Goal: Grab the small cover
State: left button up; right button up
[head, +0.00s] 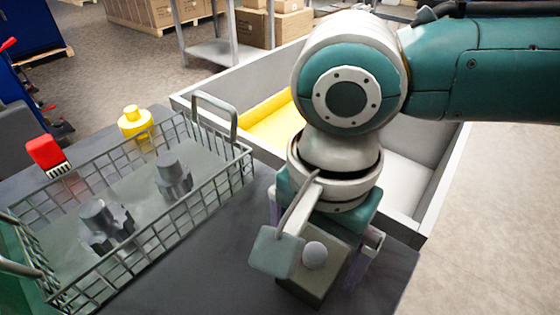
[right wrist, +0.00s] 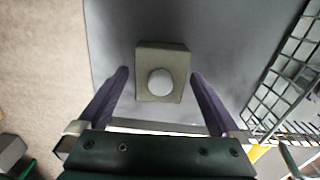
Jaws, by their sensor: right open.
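The small cover looks like a squarish grey-olive block (head: 312,283) with a round pale knob on top, on the dark table near its front right edge. In the right wrist view the block (right wrist: 148,55) sits between the two purple fingers. My right gripper (head: 318,262) is open and points down over it. In the right wrist view, my right gripper (right wrist: 160,76) has a finger on each side, with a visible gap to the block. The wrist hides part of the block in the head view. My left gripper is not in view.
A wire basket (head: 188,222) holding grey machined parts (head: 172,175) stands to the left. Behind it are a yellow weight-like object (head: 133,122) and a red-topped item (head: 46,155). A pale bin (head: 407,228) with a yellow thing inside lies behind my right arm.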

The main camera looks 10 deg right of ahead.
notch_tip(320, 180, down, 2)
jog(key=shift+c, duration=0.2)
grip_shut()
dwell(0.7)
